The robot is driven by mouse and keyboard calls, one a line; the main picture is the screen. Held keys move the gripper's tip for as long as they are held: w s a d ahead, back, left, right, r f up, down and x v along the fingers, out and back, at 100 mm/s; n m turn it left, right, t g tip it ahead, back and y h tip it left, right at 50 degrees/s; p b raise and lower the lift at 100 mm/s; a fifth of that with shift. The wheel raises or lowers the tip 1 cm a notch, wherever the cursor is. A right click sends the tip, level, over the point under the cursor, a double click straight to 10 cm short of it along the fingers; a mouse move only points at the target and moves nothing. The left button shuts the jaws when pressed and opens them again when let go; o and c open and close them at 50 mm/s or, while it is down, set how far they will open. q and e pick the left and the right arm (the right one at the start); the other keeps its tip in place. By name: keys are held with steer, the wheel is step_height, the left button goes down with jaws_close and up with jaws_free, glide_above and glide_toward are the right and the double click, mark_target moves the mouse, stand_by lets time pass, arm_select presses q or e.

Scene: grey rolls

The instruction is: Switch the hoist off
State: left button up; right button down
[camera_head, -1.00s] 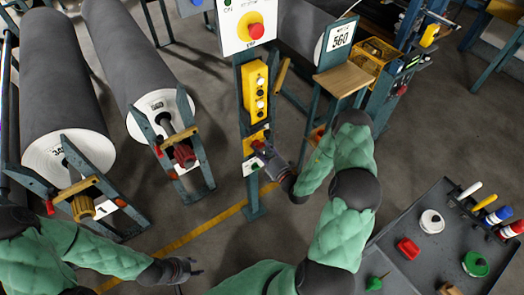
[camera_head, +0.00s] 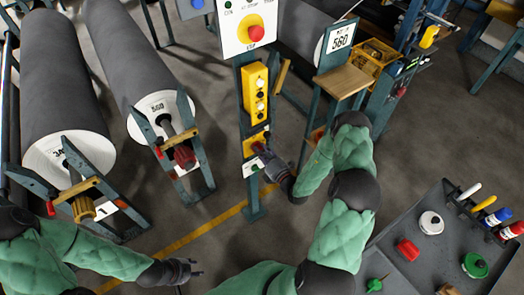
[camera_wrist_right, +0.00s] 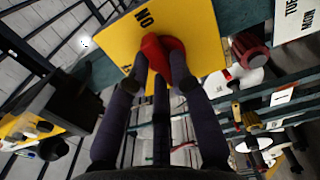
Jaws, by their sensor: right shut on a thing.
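The hoist switch is a yellow plate (camera_head: 249,146) low on the teal post, below a yellow push-button box (camera_head: 255,90). In the right wrist view the plate (camera_wrist_right: 110,40) carries an upside-down "ON" and a red handle (camera_wrist_right: 154,52). My right gripper (camera_head: 260,149) is at the plate, and in the right wrist view its fingers (camera_wrist_right: 163,72) are shut on the red handle. The fingers hide part of the handle, so its exact angle is hard to tell. My left gripper (camera_head: 197,269) is open and empty, low above the floor, away from the switch.
A white panel with a red emergency button (camera_head: 255,33) tops the post. Grey rolls (camera_head: 125,55) on stands lie left. A wooden shelf (camera_head: 343,80) stands right of the post. A dark tray cart (camera_head: 440,235) with coloured items stands at lower right.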

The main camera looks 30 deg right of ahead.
steer(key=shift+s+a+f+n+p, duration=0.15)
steer(key=shift+n+p, duration=0.65)
steer(key=shift+n, duration=2.05)
steer(key=shift+w+a+r+n+p, duration=0.15)
steer(key=shift+n+p, duration=0.6)
steer(key=shift+n, duration=2.05)
steer(key=shift+s+a+f+n+p, duration=0.15)
steer(key=shift+n+p, duration=0.65)
steer(key=shift+n, duration=2.05)
steer(key=c, duration=1.1)
jaws_free()
steer(key=s+d, duration=0.1)
steer(key=s, duration=1.1)
